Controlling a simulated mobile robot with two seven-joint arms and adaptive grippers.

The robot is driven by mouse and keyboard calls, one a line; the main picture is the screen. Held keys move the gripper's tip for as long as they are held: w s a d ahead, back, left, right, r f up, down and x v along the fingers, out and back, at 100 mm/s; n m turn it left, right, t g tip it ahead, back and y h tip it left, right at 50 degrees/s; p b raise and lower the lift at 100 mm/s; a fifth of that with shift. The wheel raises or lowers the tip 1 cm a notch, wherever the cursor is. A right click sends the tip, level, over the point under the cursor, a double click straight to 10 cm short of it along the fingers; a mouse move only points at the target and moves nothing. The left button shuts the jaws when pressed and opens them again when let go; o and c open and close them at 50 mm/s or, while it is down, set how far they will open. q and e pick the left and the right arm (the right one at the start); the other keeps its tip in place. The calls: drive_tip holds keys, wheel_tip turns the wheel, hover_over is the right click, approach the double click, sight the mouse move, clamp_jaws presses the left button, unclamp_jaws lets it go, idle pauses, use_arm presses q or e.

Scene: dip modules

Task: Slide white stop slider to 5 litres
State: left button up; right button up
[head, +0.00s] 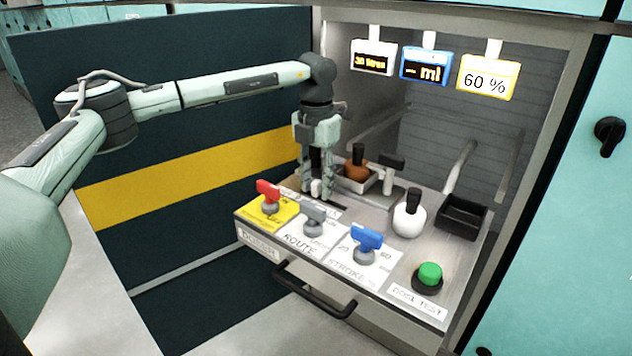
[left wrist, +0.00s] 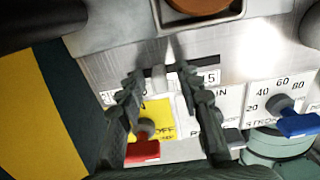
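The white stop slider (head: 316,187) is at the back left of the panel, behind the red and grey switches. It also shows in the left wrist view (left wrist: 158,76), on a pale strip where "15" is readable at the right. My left gripper (head: 317,192) points down over it. In the left wrist view its fingers (left wrist: 160,77) stand apart on either side of the slider, with visible gaps. The white display (head: 374,58) seems to read "30 litres". Part of the strip is hidden behind the fingers. My right gripper is not in view.
Front switches are red (head: 269,195), grey (head: 313,217) and blue (head: 366,243), with a green button (head: 429,277). Behind stand a brown flask (head: 356,168), a white flask (head: 408,217) and a black tray (head: 462,216). A dark wall with a yellow stripe (head: 200,174) is left.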

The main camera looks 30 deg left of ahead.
sight(316, 181)
use_arm(q)
drive_tip(key=shift+r, duration=0.1)
wheel_tip(316, 181, up, 12)
idle(0.5)
idle(0.5)
